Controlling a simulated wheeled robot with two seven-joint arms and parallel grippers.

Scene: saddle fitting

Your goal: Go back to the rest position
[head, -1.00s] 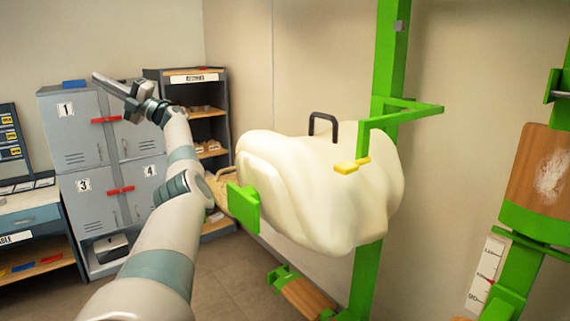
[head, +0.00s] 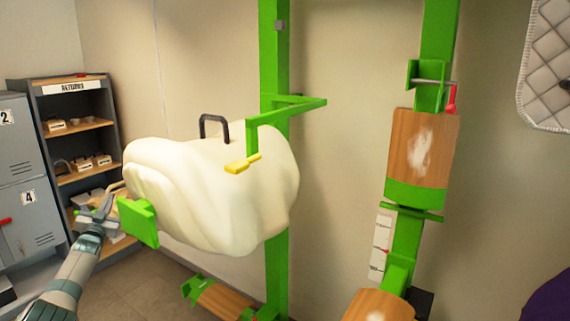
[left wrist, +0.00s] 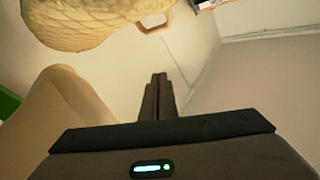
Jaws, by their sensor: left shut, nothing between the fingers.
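My left gripper (head: 103,205) is at the left of the head view, in front of the shelf unit and just left of the green plate on the cream horse-back form. Its fingers also show in the left wrist view (left wrist: 159,95), closed together with nothing between them. My left forearm comes up from the lower left corner. My right gripper is out of view.
The cream form (head: 220,195) sits on a green post (head: 275,262), with a green plate (head: 141,218) sticking out beside my gripper. A shelf unit (head: 85,122) and grey lockers (head: 18,165) stand at the left. A wooden-padded green stand (head: 421,150) is at the right.

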